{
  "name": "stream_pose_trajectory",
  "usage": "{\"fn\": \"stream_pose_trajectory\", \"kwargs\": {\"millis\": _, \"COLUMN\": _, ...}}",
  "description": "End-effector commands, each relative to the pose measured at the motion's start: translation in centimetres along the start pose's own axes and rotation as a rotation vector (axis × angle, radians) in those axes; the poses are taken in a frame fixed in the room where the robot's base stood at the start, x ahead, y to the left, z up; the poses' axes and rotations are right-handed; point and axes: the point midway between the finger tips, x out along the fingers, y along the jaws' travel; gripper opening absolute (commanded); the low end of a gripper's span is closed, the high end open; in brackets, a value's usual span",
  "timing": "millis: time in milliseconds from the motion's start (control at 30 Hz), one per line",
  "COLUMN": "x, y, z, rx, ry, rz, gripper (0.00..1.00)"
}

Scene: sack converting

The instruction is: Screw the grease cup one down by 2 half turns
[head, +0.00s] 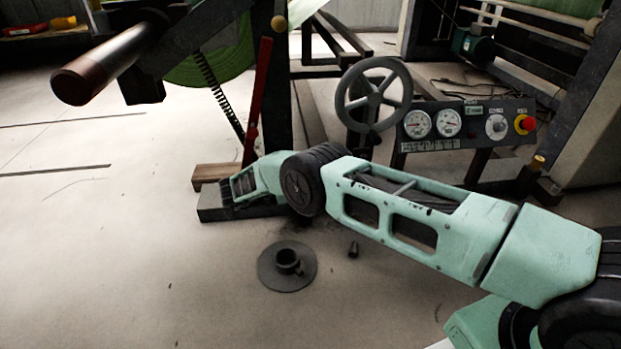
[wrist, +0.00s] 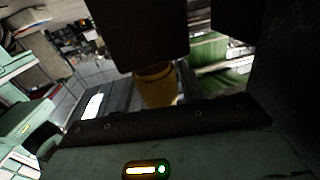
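A brass-coloured cup (wrist: 156,86) shows in the middle of the wrist view, just beyond the dark front edge of my gripper housing. A dark block (wrist: 138,34) covers its upper part, and I cannot tell whether that is a finger or part of the machine. Whether the cup is touched or held is not clear. In the head view my arm reaches left to the foot of the machine stand, and the fingers are hidden there. Similar small brass pieces sit on the dark upright (head: 279,23) and at the lower right (head: 538,162). I cannot tell which is cup one.
A grey handwheel (head: 374,94) and a gauge panel (head: 468,125) with a red button stand behind my arm. A red lever (head: 258,100) rises beside a spring. A dark flanged disc (head: 287,266) lies on the floor. The floor at left is mostly clear.

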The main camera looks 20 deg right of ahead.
Motion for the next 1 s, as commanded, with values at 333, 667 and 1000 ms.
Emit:
{"fn": "stream_pose_trajectory", "kwargs": {"millis": 333, "x": 0.0, "y": -0.1, "z": -0.1, "rx": 0.002, "ry": -0.001, "rz": -0.002, "gripper": 0.52}}
{"fn": "stream_pose_trajectory", "kwargs": {"millis": 667, "x": 0.0, "y": -0.1, "z": -3.0, "rx": 0.002, "ry": -0.002, "rz": -0.002, "gripper": 0.52}}
{"fn": "stream_pose_trajectory", "kwargs": {"millis": 1000, "x": 0.1, "y": 0.0, "z": -8.8, "rx": 0.000, "ry": -0.001, "rz": -0.001, "gripper": 0.52}}
